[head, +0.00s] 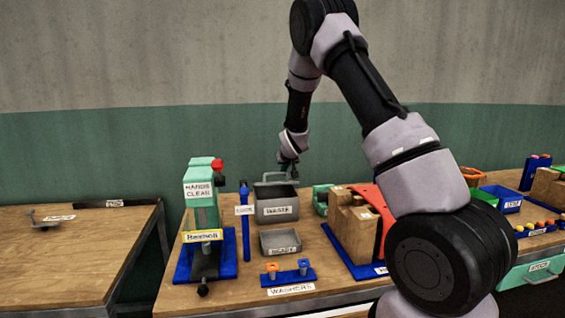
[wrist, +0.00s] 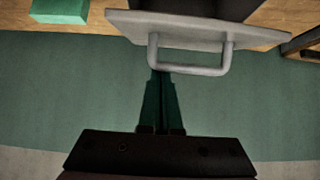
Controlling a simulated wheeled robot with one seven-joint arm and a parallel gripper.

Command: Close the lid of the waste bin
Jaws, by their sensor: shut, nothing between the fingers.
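The grey waste bin (head: 277,211), labelled WASTE, stands at the back of the middle table in the head view. Its lid (head: 272,183) is raised at the rear, so the bin is open. In the wrist view the lid (wrist: 250,35) spans the top as a grey plate, with a U-shaped handle (wrist: 190,70) on its edge. My gripper (head: 288,168) is above and behind the bin, close to the lid. In the wrist view its fingers (wrist: 160,80) are shut and empty, with their tips by the handle's left part. I cannot tell whether they touch it.
A green press (head: 201,200) stands left of the bin, with a blue post (head: 245,225) between. A grey tray (head: 281,243) lies in front. A green bin (head: 322,197) and cardboard boxes (head: 354,230) are to the right. The green wall (wrist: 60,100) is behind.

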